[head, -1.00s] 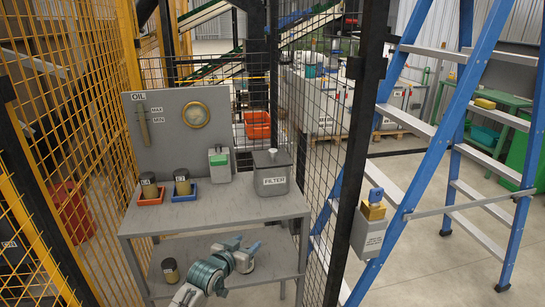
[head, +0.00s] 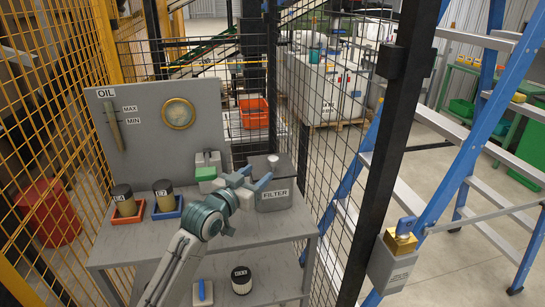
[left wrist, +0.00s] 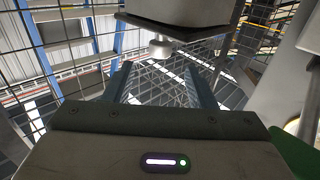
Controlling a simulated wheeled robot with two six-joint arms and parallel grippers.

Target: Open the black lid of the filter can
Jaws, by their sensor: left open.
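The filter can (head: 274,197) is a grey box labelled FILTER at the right end of the grey bench top. Its dark lid (head: 256,164) lies flat and closed, with a pale round knob (head: 273,159) on top. My left gripper (head: 254,177) is open and empty, its blue fingers in front of the can's left part at lid height, overlapping it in the picture. In the left wrist view the can shows upside down at the top, with the lid (left wrist: 172,28) and knob (left wrist: 160,48). The knob appears between the lines of the open fingers (left wrist: 158,85), apart from them.
Two dark tins stand in a red tray (head: 128,218) and a blue tray (head: 167,211). A gauge panel (head: 160,125) rises behind. A mesh fence with a black post (head: 388,150) borders the right.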

